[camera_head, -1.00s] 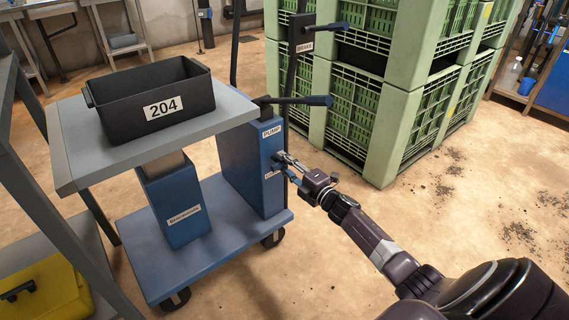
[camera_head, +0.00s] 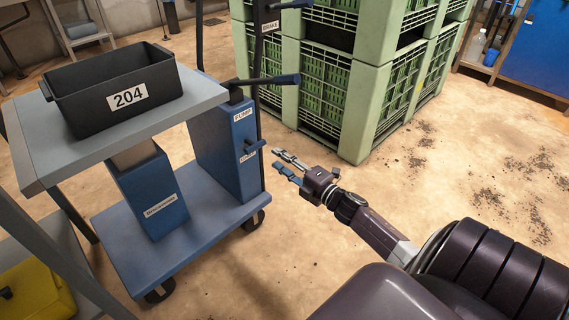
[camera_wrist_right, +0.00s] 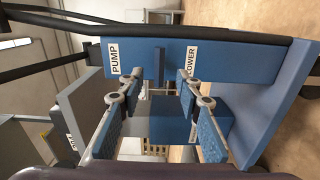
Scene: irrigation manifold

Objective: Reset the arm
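My right gripper (camera_head: 282,163) is open and empty, just right of the blue pump column (camera_head: 237,165) and apart from it. In the right wrist view its two fingers (camera_wrist_right: 159,95) are spread and face the column, with the PUMP and LOWER labels beyond them. The small dark lower lever (camera_head: 254,147) sticks out of the column near the gripper. The long dark pump lever (camera_head: 262,80) extends right from the column top. My left gripper is not in view.
The blue cart base (camera_head: 165,243) carries a grey platform (camera_head: 60,160) with a black bin (camera_head: 85,108) marked 204. Stacked green crates (camera_head: 362,105) stand behind. A yellow case (camera_head: 38,290) sits lower left. The floor at right is clear, with dirt patches.

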